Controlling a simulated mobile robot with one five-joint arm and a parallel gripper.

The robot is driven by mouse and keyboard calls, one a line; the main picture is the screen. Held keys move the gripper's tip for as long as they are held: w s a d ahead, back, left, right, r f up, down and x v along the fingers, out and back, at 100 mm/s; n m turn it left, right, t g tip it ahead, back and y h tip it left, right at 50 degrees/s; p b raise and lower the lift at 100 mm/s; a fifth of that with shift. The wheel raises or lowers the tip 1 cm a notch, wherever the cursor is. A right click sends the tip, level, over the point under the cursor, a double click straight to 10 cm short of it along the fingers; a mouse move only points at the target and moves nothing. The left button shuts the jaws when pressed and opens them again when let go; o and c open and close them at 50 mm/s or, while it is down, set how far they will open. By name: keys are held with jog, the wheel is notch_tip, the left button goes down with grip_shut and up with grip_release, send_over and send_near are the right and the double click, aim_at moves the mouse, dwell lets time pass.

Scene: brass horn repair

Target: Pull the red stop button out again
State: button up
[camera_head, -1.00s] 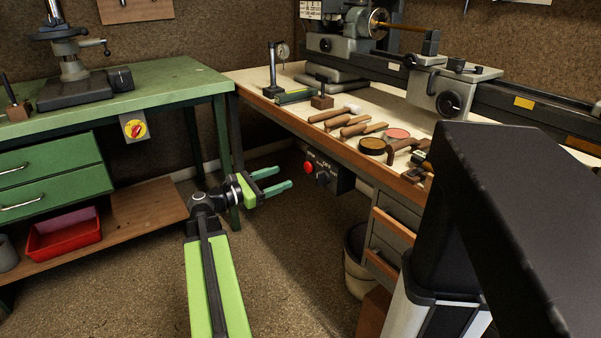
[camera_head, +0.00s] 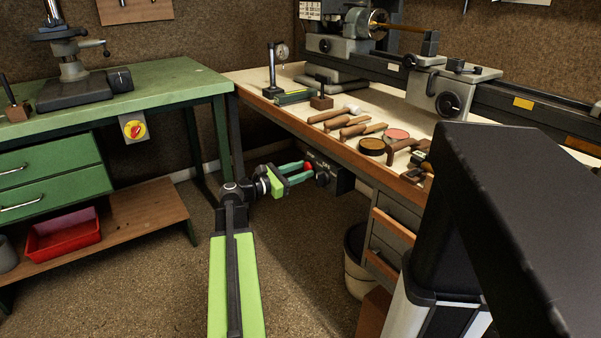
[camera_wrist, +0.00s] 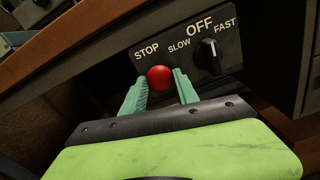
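The red stop button (camera_wrist: 160,78) is a round red knob on a dark control panel (camera_wrist: 232,52), below the word STOP in the wrist view. My gripper (camera_wrist: 159,80) has its two green fingers open, one on each side of the button. The fingertips are close to the button's edges; I cannot tell whether they touch it. In the head view, my gripper (camera_head: 304,171) reaches the panel under the bench's front edge, and the red button (camera_head: 308,166) shows only partly by the fingertips.
A black selector knob (camera_wrist: 208,55) marked OFF, SLOW and FAST sits close right of the button. The wooden bench edge (camera_head: 340,148) overhangs the panel. A bin (camera_head: 355,262) and drawers (camera_head: 392,232) stand to the right.

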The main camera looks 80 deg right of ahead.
grip_shut()
jog(key=shift+a, duration=0.1)
dwell(0.9)
